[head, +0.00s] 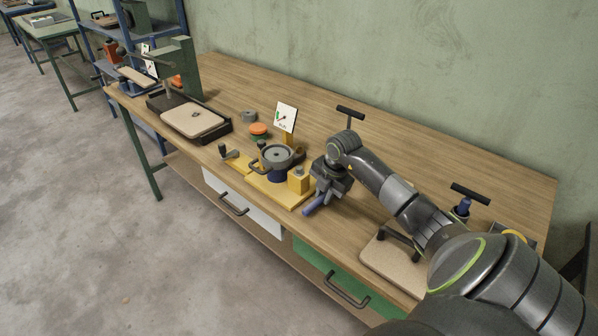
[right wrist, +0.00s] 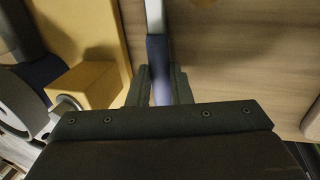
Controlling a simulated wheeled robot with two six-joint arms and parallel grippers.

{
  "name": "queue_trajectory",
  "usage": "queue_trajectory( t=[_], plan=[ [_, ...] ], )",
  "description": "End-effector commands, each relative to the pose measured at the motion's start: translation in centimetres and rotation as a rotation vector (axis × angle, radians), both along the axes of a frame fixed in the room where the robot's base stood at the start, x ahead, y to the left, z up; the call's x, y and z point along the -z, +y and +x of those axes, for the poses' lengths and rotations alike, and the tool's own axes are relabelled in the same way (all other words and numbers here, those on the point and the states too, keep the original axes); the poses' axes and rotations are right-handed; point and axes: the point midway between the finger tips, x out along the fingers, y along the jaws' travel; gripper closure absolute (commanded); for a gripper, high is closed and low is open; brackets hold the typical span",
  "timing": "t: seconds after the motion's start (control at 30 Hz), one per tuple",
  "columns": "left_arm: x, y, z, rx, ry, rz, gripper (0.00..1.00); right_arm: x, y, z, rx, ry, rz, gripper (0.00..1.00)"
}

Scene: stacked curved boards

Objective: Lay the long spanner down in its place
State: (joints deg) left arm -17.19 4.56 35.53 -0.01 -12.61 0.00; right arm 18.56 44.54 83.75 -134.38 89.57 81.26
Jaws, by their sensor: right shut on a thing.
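My right gripper (head: 325,196) is shut on a tool that I take for the long spanner; its blue-purple grip (head: 313,206) sticks out below the jaws at the left. In the right wrist view the blue grip (right wrist: 158,70) sits between the jaws, with a pale metal shaft running up out of the picture. The tool's far end is hidden in the head view. The gripper is above the bench, just right of the yellow fixture (head: 262,188). I cannot pick out the spanner's place. My left gripper is not in view.
A black T-handle (head: 350,112) shows behind my arm; its lower part is hidden. Another T-handled tool (head: 469,194) stands at the right by a tan board (head: 388,262). A round clamp (head: 278,157), sign card (head: 285,117) and orange disc (head: 257,129) are left.

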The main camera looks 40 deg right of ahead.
Motion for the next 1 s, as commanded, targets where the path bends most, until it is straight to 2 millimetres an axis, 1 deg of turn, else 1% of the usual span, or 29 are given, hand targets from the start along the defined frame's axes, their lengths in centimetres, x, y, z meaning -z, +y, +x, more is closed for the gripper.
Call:
queue_trajectory(
  t=[0.63, 0.67, 0.8, 0.83, 0.87, 1.0],
  plan=[
    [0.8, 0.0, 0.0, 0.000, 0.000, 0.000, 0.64, 1.1, 0.0, 0.0, 0.000, 0.000, 0.000, 1.00],
    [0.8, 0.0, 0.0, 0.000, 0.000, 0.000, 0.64, 1.0, 0.0, 0.0, 0.000, 0.000, 0.000, 0.80],
    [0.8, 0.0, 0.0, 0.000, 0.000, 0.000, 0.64, 1.0, 0.0, 0.0, 0.000, 0.001, 0.000, 0.62],
    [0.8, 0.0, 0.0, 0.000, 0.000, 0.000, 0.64, 1.0, 0.0, 0.0, 0.000, 0.002, 0.000, 0.58],
    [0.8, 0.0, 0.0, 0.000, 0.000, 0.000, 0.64, 1.0, 0.0, -0.1, 0.000, 0.002, 0.000, 0.56],
    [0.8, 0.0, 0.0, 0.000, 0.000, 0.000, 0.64, 1.1, 0.0, -0.1, 0.001, 0.005, 0.000, 0.56]
  ],
)
